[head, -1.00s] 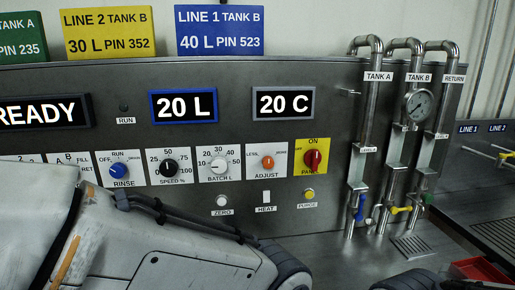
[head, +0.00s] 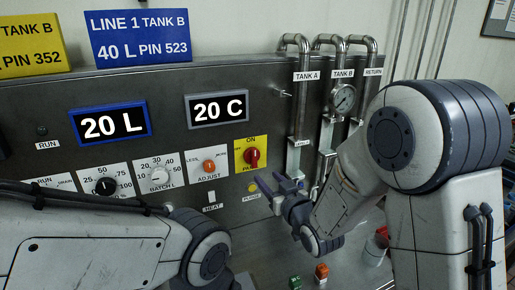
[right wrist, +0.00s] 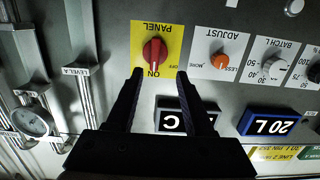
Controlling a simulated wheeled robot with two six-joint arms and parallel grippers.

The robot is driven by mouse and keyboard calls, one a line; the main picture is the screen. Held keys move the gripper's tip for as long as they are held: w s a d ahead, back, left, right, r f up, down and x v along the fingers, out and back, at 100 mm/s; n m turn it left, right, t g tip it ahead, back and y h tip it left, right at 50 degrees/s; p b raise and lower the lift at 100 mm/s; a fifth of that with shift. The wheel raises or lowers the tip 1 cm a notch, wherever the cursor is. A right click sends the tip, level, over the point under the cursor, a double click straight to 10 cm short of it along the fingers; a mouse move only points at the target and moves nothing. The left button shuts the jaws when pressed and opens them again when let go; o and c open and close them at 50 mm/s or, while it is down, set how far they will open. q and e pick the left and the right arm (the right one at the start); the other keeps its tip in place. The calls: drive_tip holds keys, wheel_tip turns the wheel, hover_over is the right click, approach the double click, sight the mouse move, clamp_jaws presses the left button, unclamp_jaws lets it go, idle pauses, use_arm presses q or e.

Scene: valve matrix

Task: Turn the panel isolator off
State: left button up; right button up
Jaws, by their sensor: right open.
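The panel isolator is a red rotary knob (head: 252,157) on a yellow plate marked ON and PANEL. Its handle stands upright, in line with the ON mark. In the right wrist view the knob (right wrist: 154,52) appears upside down, just beyond and between the fingertips. My right gripper (head: 268,186) is open and empty, just below and right of the yellow plate in the head view. Its two fingers (right wrist: 159,72) are spread wide in the right wrist view, apart from the knob. My left arm crosses the lower left; its gripper is out of view.
An orange ADJUST knob (head: 209,166) and a white BATCH L knob (head: 160,175) sit left of the isolator. Steel pipes with a gauge (head: 343,98) stand to the right. The HEAT switch (head: 211,197) and yellow PURGE button (head: 252,188) are below.

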sight(255, 154)
drive_tip(key=shift+t, duration=0.5)
drive_tip(key=p+x, duration=0.1)
drive_tip(key=x, duration=0.2)
drive_tip(key=r+p+x, duration=0.1)
drive_tip(key=p+x, duration=0.1)
drive_tip(key=x, duration=0.1)
drive_tip(key=p+x, duration=0.1)
drive_tip(key=x, duration=0.2)
drive_tip(key=shift+w+d+r, duration=0.2)
drive_tip(key=shift+w+r, duration=0.2)
drive_tip(key=shift+w+a+f+p, duration=0.1)
drive_tip(key=shift+w+a+p, duration=0.15)
drive_tip(key=shift+w, duration=0.3)
clamp_jaws()
